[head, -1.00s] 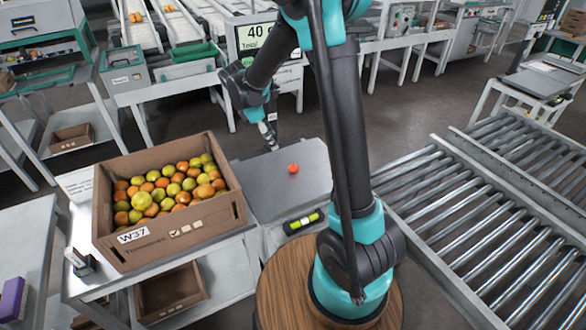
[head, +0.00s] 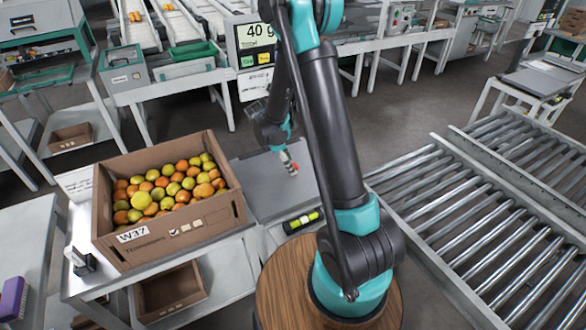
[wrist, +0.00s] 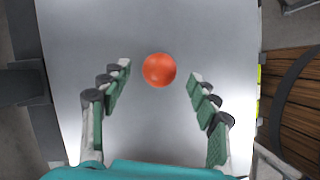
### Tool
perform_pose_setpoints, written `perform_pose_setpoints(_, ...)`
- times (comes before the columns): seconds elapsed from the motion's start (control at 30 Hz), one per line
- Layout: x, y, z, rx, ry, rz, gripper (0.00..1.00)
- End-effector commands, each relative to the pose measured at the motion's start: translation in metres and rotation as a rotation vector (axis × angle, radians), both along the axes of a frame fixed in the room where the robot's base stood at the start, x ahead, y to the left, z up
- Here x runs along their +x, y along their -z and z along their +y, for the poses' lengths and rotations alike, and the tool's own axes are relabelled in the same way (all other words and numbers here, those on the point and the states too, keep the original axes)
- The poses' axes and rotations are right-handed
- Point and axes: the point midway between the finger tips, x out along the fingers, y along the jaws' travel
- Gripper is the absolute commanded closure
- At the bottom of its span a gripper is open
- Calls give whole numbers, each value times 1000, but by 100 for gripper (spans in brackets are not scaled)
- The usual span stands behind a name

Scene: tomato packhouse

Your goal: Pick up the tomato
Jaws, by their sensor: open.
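The red-orange tomato (wrist: 159,70) lies on a bare grey metal plate (wrist: 70,30). In the wrist view it sits centrally, just ahead of the opening between my gripper's fingertips (wrist: 160,72), with space on both sides. My gripper is open and empty. In the head view my gripper (head: 290,168) is over the plate, and the tomato (head: 294,168) is mostly hidden behind its fingers. I cannot tell the height of the fingertips above the plate.
A scale display (head: 253,37) reading 40 g stands behind. A black and lime-green object (head: 302,221) lies at the plate's front edge. A roller conveyor (head: 480,220) is at right.

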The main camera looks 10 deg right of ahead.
Motion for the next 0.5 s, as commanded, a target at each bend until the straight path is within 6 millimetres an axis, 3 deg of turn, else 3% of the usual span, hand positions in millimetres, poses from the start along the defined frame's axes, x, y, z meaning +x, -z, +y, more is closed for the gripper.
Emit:
perform_pose_setpoints(0.13,1,12,-5,0,1,0,39)
perform_pose_setpoints(0.4,1,14,-5,0,0,-1,39)
perform_pose_setpoints(0.5,1,14,-5,0,0,0,51)
